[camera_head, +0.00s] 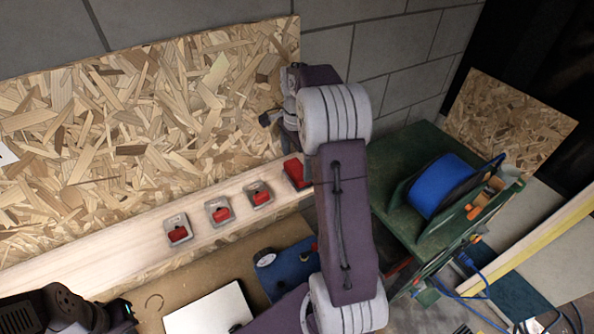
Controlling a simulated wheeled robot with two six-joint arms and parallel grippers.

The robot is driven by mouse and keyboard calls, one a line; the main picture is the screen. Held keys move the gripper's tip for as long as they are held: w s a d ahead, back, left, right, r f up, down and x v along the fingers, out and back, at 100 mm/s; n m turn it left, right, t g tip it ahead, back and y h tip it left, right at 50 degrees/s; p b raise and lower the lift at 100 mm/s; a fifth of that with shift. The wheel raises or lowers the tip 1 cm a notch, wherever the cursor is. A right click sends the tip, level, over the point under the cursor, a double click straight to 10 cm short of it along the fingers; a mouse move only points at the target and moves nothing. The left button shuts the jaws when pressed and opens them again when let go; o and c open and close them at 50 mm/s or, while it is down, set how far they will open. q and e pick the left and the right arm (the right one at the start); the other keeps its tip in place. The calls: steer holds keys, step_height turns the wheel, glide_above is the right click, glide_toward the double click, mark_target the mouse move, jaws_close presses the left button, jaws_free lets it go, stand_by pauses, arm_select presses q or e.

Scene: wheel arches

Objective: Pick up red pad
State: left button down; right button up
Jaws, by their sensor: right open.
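Several red pads sit in a row on a pale wooden beam. The rightmost red pad (295,171) looks the largest and is partly hidden by my right arm. The other red pads, the right one (262,197), the middle one (221,214) and the left one (180,235), sit on small grey metal plates. My right gripper (273,125) is open and empty in front of the chipboard panel, above the rightmost pad in the picture. It is seen from the side and partly hidden by its own wrist.
The pale beam (110,241) runs along the chipboard panel (120,130). A blue box with a gauge (292,268) and a white sheet (210,312) lie below it. A green bench (400,160) with a blue spool (440,187) stands right.

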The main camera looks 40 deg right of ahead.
mark_target(297, 168)
step_height(297, 168, down, 4)
steer(key=shift+a+r+p, duration=0.1)
steer(key=shift+r+p, duration=0.05)
steer(key=shift+p, duration=0.55)
steer(key=shift+s, duration=0.5)
steer(key=shift+c, duration=1.2)
arm_select(q)
step_height(297, 168, up, 2)
steer(key=shift+s+a+r, duration=0.1)
steer(key=shift+a, duration=0.05)
arm_select(e)
steer(key=shift+w, duration=0.25)
steer(key=c, duration=1)
steer(key=shift+r+b, duration=0.15)
steer(key=shift+b, duration=0.15)
steer(key=r+b, duration=0.2)
steer(key=r, duration=0.1)
steer(key=shift+s+r, duration=0.2)
steer(key=shift+r, duration=0.1)
arm_select(q)
step_height(297, 168, down, 7)
steer(key=b, duration=0.4)
arm_select(e)
steer(key=s+d+r, duration=0.1)
steer(key=s+r, duration=0.6)
steer(key=s, duration=0.4)
steer(key=shift+d, duration=0.3)
